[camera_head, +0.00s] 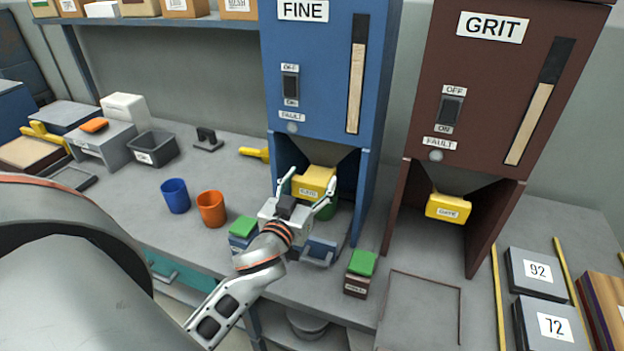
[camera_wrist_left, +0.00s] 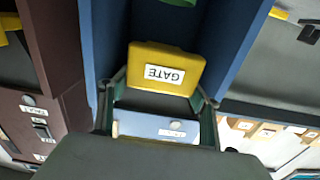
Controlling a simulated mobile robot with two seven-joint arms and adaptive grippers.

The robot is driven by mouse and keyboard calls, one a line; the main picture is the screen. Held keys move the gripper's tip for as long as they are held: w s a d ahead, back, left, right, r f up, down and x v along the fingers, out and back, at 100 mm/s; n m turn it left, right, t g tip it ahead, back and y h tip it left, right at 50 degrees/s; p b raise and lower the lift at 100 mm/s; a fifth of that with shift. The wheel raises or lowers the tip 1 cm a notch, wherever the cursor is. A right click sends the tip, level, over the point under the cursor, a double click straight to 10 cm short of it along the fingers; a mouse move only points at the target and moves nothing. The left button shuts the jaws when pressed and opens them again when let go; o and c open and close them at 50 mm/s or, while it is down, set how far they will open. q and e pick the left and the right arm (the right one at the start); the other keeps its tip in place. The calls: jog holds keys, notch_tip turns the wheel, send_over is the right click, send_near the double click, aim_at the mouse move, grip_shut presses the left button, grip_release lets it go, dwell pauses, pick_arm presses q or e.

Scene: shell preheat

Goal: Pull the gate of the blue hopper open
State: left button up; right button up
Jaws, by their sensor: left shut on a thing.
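The blue hopper (camera_head: 315,70), labelled FINE, stands at the back of the bench. Its yellow gate (camera_head: 320,176) sits under the hopper's outlet, between the blue side panels. My left gripper (camera_head: 307,184) reaches up to the gate from the front, with a finger on either side of it, and is shut on it. In the left wrist view the gate (camera_wrist_left: 164,72) shows its GATE label upside down, between the fingers of my left gripper (camera_wrist_left: 158,98). A green thing (camera_head: 326,211) under the gate is partly hidden. My right gripper is not in view.
The brown GRIT hopper (camera_head: 485,75) with its own yellow gate (camera_head: 448,207) stands to the right. Small green-topped blocks (camera_head: 360,263) flank my left wrist. A blue cup (camera_head: 175,195) and an orange cup (camera_head: 211,208) stand left.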

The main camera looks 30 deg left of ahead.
pick_arm(q)
jog(key=o, duration=1.3)
jog(key=shift+s+d+f, duration=0.1)
jog(key=o, duration=0.3)
jog(key=shift+s, duration=0.2)
jog(key=shift+o, duration=0.2)
jog(key=shift+w, duration=0.1)
jog(key=v, duration=1.2)
